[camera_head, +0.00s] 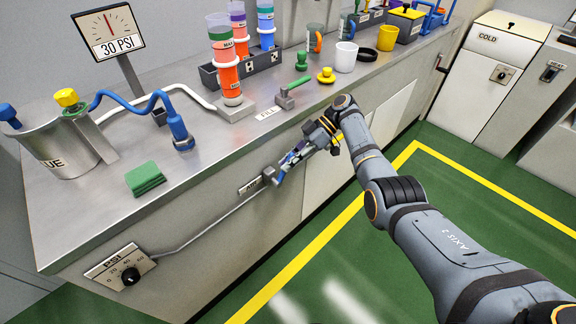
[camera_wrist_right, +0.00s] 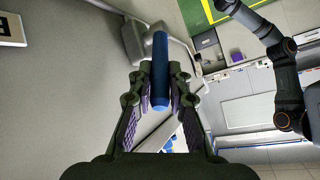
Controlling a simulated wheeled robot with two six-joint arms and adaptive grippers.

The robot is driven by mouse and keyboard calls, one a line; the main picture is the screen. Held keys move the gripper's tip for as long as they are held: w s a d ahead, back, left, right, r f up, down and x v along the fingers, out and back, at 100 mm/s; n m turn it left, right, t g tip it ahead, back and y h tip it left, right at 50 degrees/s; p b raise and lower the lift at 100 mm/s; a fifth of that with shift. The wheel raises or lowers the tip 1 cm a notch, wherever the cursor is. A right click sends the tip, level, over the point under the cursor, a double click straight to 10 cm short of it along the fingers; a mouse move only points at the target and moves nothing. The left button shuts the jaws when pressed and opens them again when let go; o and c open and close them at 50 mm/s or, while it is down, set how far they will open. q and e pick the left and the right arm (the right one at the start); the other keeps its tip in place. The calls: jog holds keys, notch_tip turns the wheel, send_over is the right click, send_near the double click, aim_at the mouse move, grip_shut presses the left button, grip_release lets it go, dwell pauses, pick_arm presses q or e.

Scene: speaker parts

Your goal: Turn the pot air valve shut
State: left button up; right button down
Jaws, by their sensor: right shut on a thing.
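The air valve sits on the front face of the counter beside a small label (camera_head: 251,186), where a grey pipe (camera_head: 215,222) ends. Its blue lever (camera_wrist_right: 160,62) stands between the two fingers of my right gripper (camera_wrist_right: 160,78) in the wrist view. My right gripper, also in the head view (camera_head: 293,157), is shut on this lever and hides much of the valve. The metal pot (camera_head: 62,148) stands at the left on the counter with a yellow knob (camera_head: 67,98) and a blue hose (camera_head: 135,107). My left gripper is not in view.
A PSI dial panel (camera_head: 122,270) is on the counter front at lower left, and a 30 PSI gauge (camera_head: 108,31) stands at the back. A green lever (camera_head: 295,88), green cloth (camera_head: 145,178) and cups (camera_head: 346,56) are on the counter. The green floor (camera_head: 375,270) in front is clear.

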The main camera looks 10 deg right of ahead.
dwell(0.3)
jog(key=c, duration=1.3)
grip_release()
jog(key=v, duration=0.7)
jog(key=shift+d+r, duration=0.1)
jog(key=shift+d, duration=0.15)
jog(key=shift+c, duration=0.3)
